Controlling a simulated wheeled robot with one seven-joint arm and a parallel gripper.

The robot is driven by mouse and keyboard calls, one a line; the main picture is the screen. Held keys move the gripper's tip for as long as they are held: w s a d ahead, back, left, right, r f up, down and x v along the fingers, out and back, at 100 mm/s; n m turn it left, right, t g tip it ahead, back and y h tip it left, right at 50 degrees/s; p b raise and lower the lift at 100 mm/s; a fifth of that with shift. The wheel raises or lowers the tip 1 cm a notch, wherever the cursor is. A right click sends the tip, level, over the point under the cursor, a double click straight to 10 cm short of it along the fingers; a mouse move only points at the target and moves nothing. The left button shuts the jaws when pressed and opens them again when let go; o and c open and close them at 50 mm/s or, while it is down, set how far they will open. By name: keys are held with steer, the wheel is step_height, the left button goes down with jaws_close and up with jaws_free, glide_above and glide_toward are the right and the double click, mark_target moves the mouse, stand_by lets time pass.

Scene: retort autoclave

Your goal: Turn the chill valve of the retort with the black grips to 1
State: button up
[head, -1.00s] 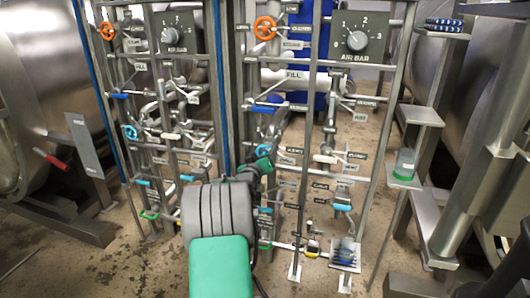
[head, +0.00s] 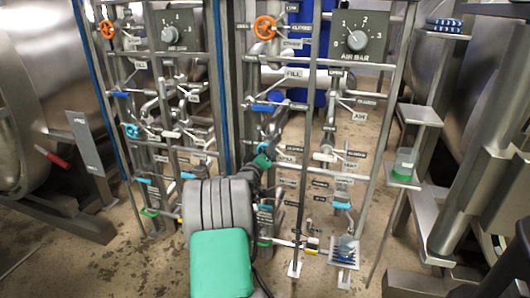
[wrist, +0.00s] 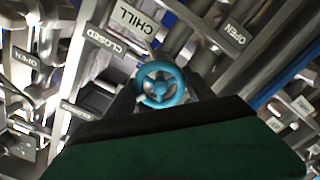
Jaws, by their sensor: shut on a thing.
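In the wrist view a cyan chill valve handwheel (wrist: 162,85) sits between the two dark fingers of my gripper (wrist: 160,101), which is shut on it. A CHILL plate (wrist: 135,18) is above the wheel, with a CLOSED plate (wrist: 104,40) to its left and an OPEN plate (wrist: 222,32) to its right. I cannot read a number at the wheel. In the head view my gripper (head: 262,163) is at the right-hand pipe panel, below its blue-handled valve; my arm and gripper hide most of the held wheel. Black grips cannot be made out clearly.
Another cyan handwheel (head: 131,131) is on the left panel. Orange handwheels (head: 265,27) and AIR BAR dials (head: 356,40) are higher up. Pipes and label plates crowd around my gripper. A left vessel lever has a red grip (head: 59,161). Open floor (head: 110,265) lies at the lower left.

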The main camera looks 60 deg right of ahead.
steer(key=o, duration=1.4)
steer(key=shift+c, duration=0.2)
steer(key=shift+a, duration=0.1)
steer(key=s+a+p, duration=0.1)
steer(key=a, duration=0.6)
steer(key=shift+a, duration=0.25)
steer(key=shift+s, duration=0.1)
